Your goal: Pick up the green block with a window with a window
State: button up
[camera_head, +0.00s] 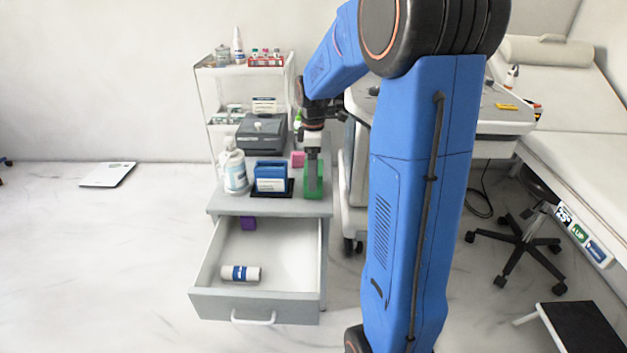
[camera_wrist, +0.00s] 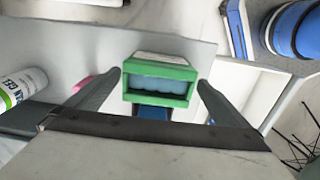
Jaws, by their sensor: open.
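The green block with a window (camera_head: 320,182) stands on the right side of the grey cabinet top. In the wrist view the green block (camera_wrist: 160,72) is a green frame, with something pale blue inside its opening. My gripper (camera_head: 313,178) points down at the block in the head view and covers part of it. In the wrist view my gripper (camera_wrist: 159,82) is open, with one finger on each side of the block. Gaps show between the block and both fingers.
A pink block (camera_head: 298,159), a blue box (camera_head: 271,170) in a black holder and a white pump bottle (camera_head: 234,172) stand close by on the cabinet top (camera_head: 226,203). Below, an open drawer (camera_head: 285,245) holds a purple block (camera_head: 248,223) and a white roll (camera_head: 240,273). A white cart (camera_head: 354,165) stands right.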

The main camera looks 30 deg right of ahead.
jog(key=shift+w+d+f, duration=0.1)
jog(key=shift+f, duration=1.85)
jog(key=shift+c, duration=0.3)
jog(key=c, duration=1.5)
jog(key=shift+r, duration=0.1)
